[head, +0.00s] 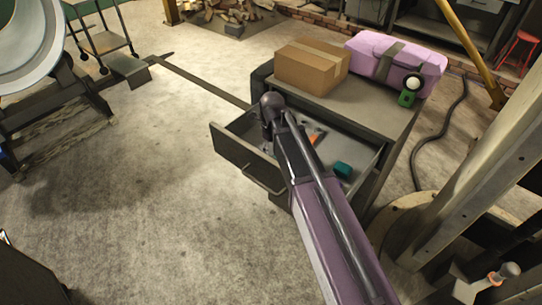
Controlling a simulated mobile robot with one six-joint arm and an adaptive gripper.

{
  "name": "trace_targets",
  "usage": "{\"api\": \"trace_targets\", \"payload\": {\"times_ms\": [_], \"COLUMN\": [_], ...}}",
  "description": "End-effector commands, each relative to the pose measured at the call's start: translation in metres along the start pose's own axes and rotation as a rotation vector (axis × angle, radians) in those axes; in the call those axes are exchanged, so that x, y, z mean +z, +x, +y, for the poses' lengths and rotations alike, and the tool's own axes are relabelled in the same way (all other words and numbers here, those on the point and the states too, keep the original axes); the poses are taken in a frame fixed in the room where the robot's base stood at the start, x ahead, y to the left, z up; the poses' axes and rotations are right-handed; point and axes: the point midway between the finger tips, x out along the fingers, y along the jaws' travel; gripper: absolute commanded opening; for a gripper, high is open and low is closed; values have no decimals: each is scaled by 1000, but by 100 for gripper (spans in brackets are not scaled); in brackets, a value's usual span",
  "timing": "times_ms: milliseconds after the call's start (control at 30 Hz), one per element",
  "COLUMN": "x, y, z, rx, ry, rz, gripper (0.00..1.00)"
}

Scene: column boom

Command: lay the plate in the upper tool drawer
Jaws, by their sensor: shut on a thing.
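The upper tool drawer (240,150) is pulled out of a dark grey cabinet in the middle of the head view. My purple arm reaches over it from the lower right, and its dark wrist is above the drawer's left part. My gripper is hidden behind the wrist and arm, so its jaws do not show. I cannot make out the plate. Inside the drawer lie a small orange thing (316,138) and a teal block (342,170). The arm covers much of the drawer's inside.
On the cabinet top stand a cardboard box (311,65), a pink case (390,58) and a small green thing with a round white face (410,90). A wooden post (470,190) rises at the right. A dark hose (440,125) lies on the floor. The floor left of the drawer is clear.

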Motion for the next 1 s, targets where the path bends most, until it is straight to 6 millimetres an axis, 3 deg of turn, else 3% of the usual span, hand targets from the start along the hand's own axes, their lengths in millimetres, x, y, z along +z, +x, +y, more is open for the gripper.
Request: {"api": "trace_targets", "payload": {"times_ms": [600,1000], "x": [0,0], "y": [35,37], "z": [0,1], "rx": [0,0], "ry": [-1,-1], "rz": [0,0], "gripper": [10,10]}}
